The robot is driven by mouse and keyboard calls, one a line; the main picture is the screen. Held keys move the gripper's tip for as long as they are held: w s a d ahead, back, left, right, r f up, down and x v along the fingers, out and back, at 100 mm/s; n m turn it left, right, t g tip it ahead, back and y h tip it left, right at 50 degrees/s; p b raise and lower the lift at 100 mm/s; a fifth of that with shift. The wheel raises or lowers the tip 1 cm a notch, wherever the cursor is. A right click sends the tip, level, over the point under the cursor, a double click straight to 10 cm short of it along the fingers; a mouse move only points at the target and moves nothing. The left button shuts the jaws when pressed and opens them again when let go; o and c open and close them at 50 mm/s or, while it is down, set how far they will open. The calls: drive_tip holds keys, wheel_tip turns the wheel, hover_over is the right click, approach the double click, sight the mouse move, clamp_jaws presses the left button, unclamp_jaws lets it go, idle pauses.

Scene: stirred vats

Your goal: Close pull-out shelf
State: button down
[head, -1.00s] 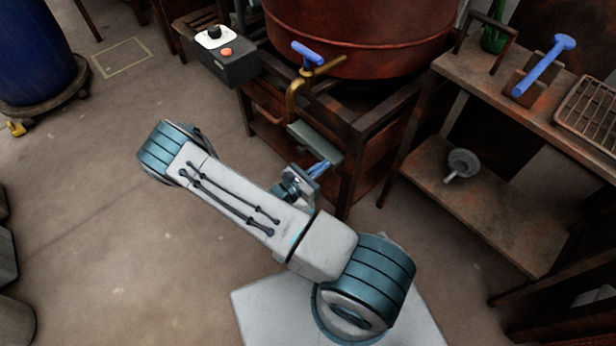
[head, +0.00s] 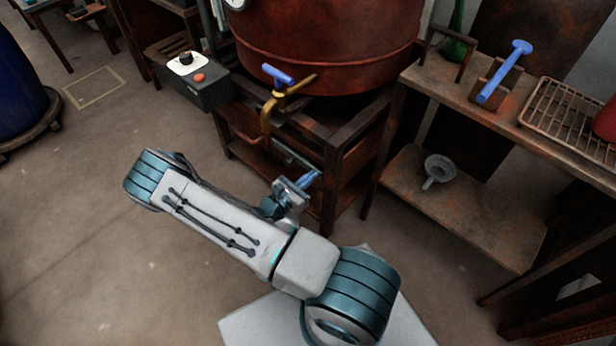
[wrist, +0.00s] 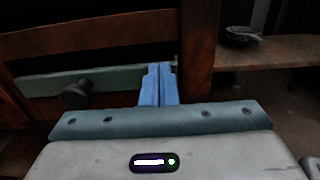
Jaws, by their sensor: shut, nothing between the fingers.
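The pull-out shelf (head: 290,153) is a grey-green board low under the brass tap, in the dark frame below the red vat. Only a thin strip of it shows in the head view. In the wrist view its front edge (wrist: 125,82) runs across the left half, with a dark round knob (wrist: 75,95). My gripper (head: 312,176) is shut and empty, its blue fingers pointing at the frame. In the wrist view the fingers (wrist: 159,80) overlap the right end of the shelf front, near a wooden post. I cannot tell whether they touch it.
The brass tap (head: 267,112) with a blue handle hangs above the shelf. A control box (head: 205,88) with a red button stands left of it. A side table (head: 470,105) is at right, a metal strainer (head: 438,170) on its lower board.

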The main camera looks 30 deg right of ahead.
drive_tip(key=p+v, duration=0.2)
drive_tip(key=v, duration=1.1)
drive_tip(key=shift+a, duration=0.3)
drive_tip(key=shift+s+r, duration=0.1)
drive_tip(key=shift+s, duration=0.05)
drive_tip(key=s+r+m+g+y+p, duration=0.1)
drive_tip(key=s+r+m+y+p, duration=0.3)
drive_tip(key=r, duration=1.6)
drive_tip(key=s+a+r+m+g+y+p, duration=0.1)
drive_tip(key=s+r+m+y+p, duration=0.3)
drive_tip(key=r, duration=1.7)
drive_tip(key=s+a+r+m+y+p, duration=0.1)
drive_tip(key=s+r+m+y+p, duration=0.3)
drive_tip(key=r+m+y+p, duration=0.5)
wheel_tip(320, 180, up, 11)
drive_tip(key=m+p, duration=0.4)
drive_tip(key=p, duration=0.5)
drive_tip(key=shift+s+r+m+g, duration=0.2)
drive_tip(key=shift+s+m+g, duration=0.1)
drive_tip(key=shift+g, duration=0.1)
